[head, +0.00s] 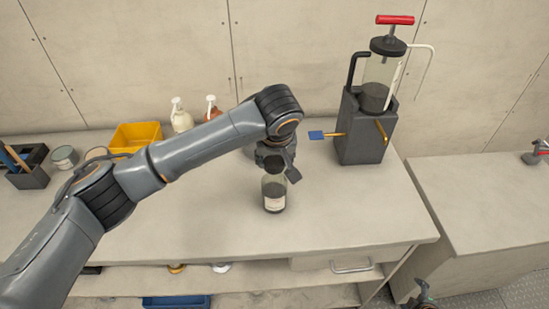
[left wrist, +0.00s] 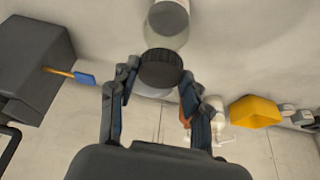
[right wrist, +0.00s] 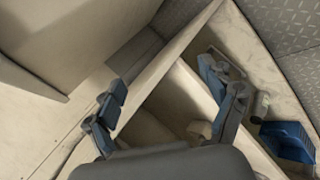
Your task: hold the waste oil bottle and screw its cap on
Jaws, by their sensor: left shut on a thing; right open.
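The waste oil bottle (head: 273,191), clear with dark contents and a white label, stands upright on the worktop. Its label and clear upper part show at the top of the left wrist view (left wrist: 168,18). My left gripper (head: 276,163) points down over its top and is shut on the black ridged cap (left wrist: 160,68). The cap is in line with the bottle's mouth; I cannot tell whether it is seated on the neck, which is hidden. My right gripper (right wrist: 167,95) is open and empty, low by the bench's front right.
An oil extractor with a red T-handle (head: 388,62) stands on a dark stand (head: 362,130), with a blue-ended lever (head: 317,135) pointing toward my left gripper. A yellow bin (head: 135,137), pump bottles (head: 181,117) and a dark caddy (head: 30,170) are at the back left. The front right worktop is clear.

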